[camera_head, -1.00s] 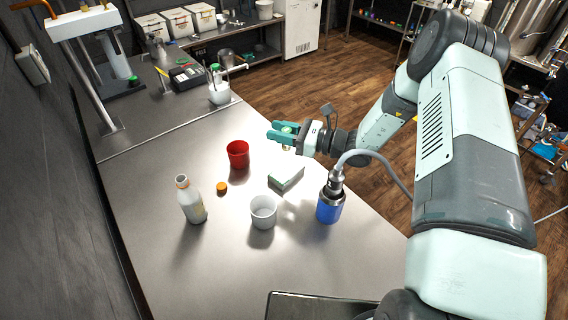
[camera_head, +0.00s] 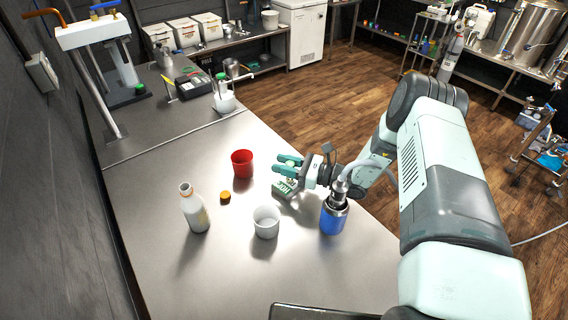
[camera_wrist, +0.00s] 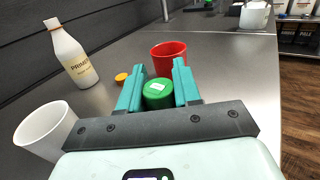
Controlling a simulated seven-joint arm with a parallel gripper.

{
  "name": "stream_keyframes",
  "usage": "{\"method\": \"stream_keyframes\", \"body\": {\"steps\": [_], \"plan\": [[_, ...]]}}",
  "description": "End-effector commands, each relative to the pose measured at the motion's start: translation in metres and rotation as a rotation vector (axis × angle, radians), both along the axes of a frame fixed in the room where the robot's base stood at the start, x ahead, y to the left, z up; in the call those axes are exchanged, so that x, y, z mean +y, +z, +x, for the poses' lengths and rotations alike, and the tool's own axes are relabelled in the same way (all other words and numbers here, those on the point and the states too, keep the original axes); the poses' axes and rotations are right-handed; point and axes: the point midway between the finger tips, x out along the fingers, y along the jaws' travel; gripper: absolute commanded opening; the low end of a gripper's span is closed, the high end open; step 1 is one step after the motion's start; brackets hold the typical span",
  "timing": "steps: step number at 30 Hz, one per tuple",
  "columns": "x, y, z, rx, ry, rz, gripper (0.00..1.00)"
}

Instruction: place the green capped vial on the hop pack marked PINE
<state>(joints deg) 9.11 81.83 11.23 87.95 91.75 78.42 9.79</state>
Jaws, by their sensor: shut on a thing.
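The green capped vial (camera_wrist: 158,93) is between the teal fingers of my gripper (camera_wrist: 156,84) in the wrist view; only its cap shows clearly. I cannot tell whether the vial's base touches the pack.
On the table (camera_head: 190,270) are a red cup (camera_head: 242,164), a white cup (camera_head: 266,222), a white bottle (camera_head: 194,210), an orange cap (camera_head: 225,197) and a blue container (camera_head: 334,216), which stands close to my arm. The front left of the table is clear.

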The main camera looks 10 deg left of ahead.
Motion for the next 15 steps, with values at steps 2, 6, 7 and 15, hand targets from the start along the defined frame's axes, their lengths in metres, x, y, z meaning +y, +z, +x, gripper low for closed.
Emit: {"method": "stream_keyframes", "body": {"steps": [2,6,7,15], "plan": [[-0.0001,-0.0002,0.0,0.0,0.0,0.0,0.42],[0.0,-0.0001,0.0,0.0,0.0,0.0,0.58],[0.0,-0.0001,0.0,0.0,0.0,0.0,0.58],[0.0003,0.003,0.0002,-0.001,0.0,0.0,0.58]]}}
